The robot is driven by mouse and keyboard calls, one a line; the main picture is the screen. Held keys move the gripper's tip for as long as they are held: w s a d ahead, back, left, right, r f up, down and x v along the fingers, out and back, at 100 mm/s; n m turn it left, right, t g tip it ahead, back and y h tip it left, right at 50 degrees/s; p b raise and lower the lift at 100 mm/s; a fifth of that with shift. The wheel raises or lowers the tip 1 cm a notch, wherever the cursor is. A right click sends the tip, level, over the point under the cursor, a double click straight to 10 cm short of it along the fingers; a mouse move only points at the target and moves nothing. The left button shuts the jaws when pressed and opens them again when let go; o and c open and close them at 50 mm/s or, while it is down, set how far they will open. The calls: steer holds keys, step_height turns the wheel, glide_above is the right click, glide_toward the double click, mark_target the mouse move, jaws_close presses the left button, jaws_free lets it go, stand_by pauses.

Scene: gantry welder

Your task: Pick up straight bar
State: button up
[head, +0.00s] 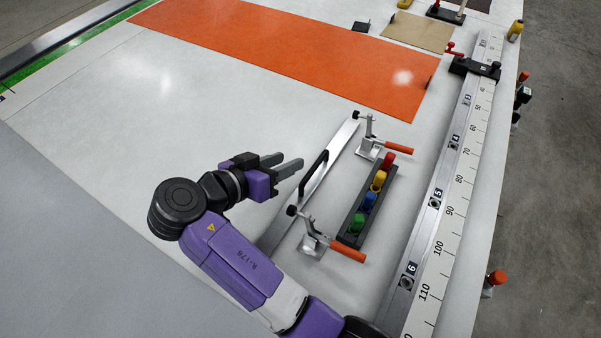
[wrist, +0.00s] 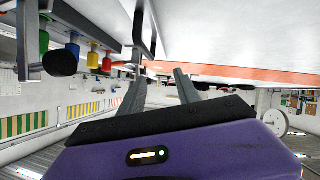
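The straight bar (head: 340,146) is a long, flat silver strip with a raised black handle (head: 314,172) near its middle. My gripper (head: 294,161) has two dark fingers, parted and empty. It is just left of the handle, fingers pointing toward it. In the wrist view, the black handle (wrist: 148,32) shows beyond the fingertips (wrist: 160,74), with nothing between them. I cannot tell the exact gap to the handle.
Toggle clamps with orange handles, one far (head: 368,148) and one near (head: 312,244), stand beside the bar. A dark rack (head: 347,238) with coloured pieces is to their right. A long ruler rail (head: 421,232) edges the table. An orange sheet (head: 290,48) lies behind; the left is clear.

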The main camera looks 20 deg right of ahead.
mark_target(312, 168)
steer(key=f, duration=0.1)
steer(key=s+d+f+g, duration=0.1)
steer(key=shift+s+f, duration=0.3)
steer(key=shift+f, duration=0.1)
steer(key=shift+s+b+x, duration=0.15)
steer(key=shift+b+x, duration=0.25)
steer(key=shift+x, duration=1.15)
steer(key=shift+s+b+x, duration=0.1)
steer(key=shift+b+x, duration=0.3)
steer(key=shift+x, duration=1.15)
steer(key=shift+d+r, duration=0.1)
steer(key=shift+d, duration=0.05)
jaws_close()
